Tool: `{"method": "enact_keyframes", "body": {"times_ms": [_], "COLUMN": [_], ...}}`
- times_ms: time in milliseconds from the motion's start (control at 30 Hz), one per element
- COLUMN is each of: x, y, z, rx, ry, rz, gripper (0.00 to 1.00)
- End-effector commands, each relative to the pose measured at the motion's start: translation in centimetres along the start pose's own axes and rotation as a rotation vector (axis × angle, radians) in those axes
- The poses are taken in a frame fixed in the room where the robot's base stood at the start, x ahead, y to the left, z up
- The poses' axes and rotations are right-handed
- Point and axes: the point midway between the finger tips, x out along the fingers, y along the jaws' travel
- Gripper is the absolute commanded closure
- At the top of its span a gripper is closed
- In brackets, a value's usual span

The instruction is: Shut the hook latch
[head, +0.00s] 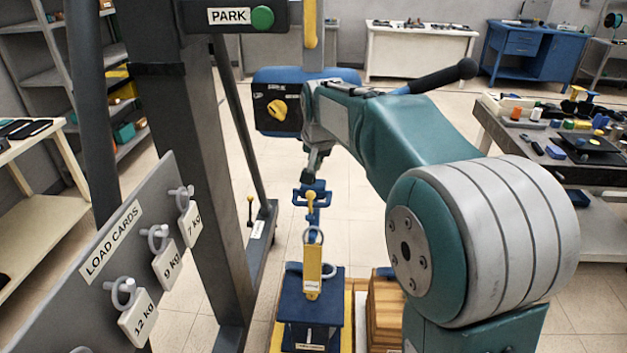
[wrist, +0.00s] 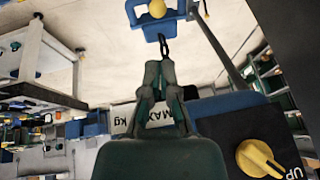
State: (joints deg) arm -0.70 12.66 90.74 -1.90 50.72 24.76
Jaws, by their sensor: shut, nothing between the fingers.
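The blue hook (head: 321,187) with a yellow ball-ended lever (head: 311,196) hangs low in the middle of the head view. Its blue frame and yellow ball (wrist: 157,9) also show at the top of the wrist view, with a small dark loop (wrist: 164,46) below. My gripper (head: 314,176) is just above the hook in the head view. In the wrist view my gripper (wrist: 160,64) is shut, its fingertips just short of the dark loop. I cannot tell whether they touch it. Whether the latch is open or shut is too small to tell.
Below the hook are a ring (head: 313,236), a yellow labelled piece (head: 312,268) and a blue block (head: 294,307). A hoist box with a yellow knob (head: 277,109) is behind my arm. A dark post (head: 190,130) and the load-card board (head: 75,310) stand left.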

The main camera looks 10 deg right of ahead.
Motion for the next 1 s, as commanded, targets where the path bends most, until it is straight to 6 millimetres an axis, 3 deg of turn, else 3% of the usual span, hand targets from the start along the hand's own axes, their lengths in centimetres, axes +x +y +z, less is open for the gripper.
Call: {"method": "enact_keyframes", "body": {"times_ms": [600, 1000], "x": [9.2, 9.8], "y": [0.1, 0.0], "z": [0.1, 0.0], "rx": [0.000, 0.000], "ry": [-0.002, 0.000], "rz": [0.001, 0.000], "gripper": [1.00, 1.00]}}
